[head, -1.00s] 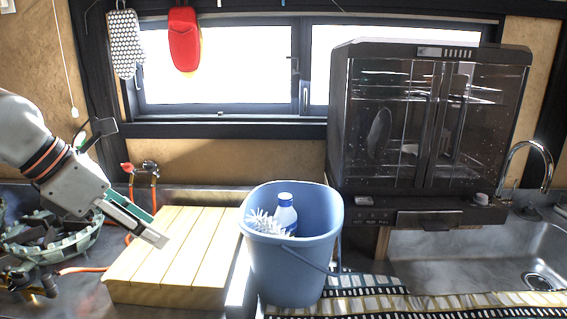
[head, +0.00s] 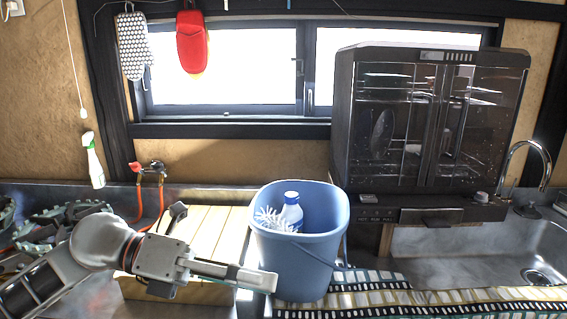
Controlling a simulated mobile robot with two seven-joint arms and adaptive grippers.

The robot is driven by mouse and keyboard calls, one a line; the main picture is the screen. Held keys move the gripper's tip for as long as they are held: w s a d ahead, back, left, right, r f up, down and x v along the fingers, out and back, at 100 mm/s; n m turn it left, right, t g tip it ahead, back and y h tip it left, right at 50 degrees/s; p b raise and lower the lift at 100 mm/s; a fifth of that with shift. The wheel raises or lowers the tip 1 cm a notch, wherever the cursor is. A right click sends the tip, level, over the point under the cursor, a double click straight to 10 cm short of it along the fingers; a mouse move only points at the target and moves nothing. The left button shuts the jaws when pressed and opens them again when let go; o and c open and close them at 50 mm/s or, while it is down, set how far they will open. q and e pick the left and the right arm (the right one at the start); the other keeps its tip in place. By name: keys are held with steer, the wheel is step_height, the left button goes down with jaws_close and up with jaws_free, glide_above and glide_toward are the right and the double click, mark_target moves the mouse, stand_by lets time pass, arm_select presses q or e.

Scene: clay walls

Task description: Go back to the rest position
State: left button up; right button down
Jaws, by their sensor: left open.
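My left arm comes in from the lower left of the head view. Its gripper (head: 258,278) is open and empty, pointing right, in front of the slatted wooden board (head: 205,232) and by the lower left side of the blue bucket (head: 300,262). I cannot tell whether it touches the bucket. The bucket stands upright with a white bottle with a blue cap (head: 291,212) and a white bristly brush (head: 268,217) inside. My arm hides part of the board. My right gripper is not in view.
A dark dish dryer cabinet (head: 432,130) stands at the right beside a steel sink (head: 480,245). A striped mat (head: 400,298) lies along the front. A gas burner (head: 60,222) is at the left. A spray bottle (head: 94,165) and a red-handled tap (head: 148,168) are behind.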

arm_select(q)
steer(key=w+a+f+n+t+y+p, duration=0.15)
steer(key=w+a+f+n+t, duration=0.25)
steer(key=f+n+t, duration=0.8)
steer(key=w+a+f+n+t+y, duration=0.35)
steer(key=f+n+t, duration=0.25)
steer(key=n, duration=1.2)
steer(key=s+a+f+n+g+y, duration=0.2)
steer(key=s+f, duration=0.4)
steer(key=f, duration=0.3)
steer(key=s+a+f+n+g+y, duration=0.2)
steer(key=s+f+n, duration=0.3)
steer(key=f, duration=0.4)
steer(key=s+a+f+n+g+y, duration=0.2)
steer(key=s+a+f+n+y, duration=0.1)
steer(key=s+f, duration=0.4)
step_height(320, 180, down, 3)
steer(key=shift+s+a+r+g+y, duration=0.2)
steer(key=shift+s+a+g+y, duration=0.25)
steer(key=shift+a, duration=0.3)
steer(key=shift+w, duration=0.1)
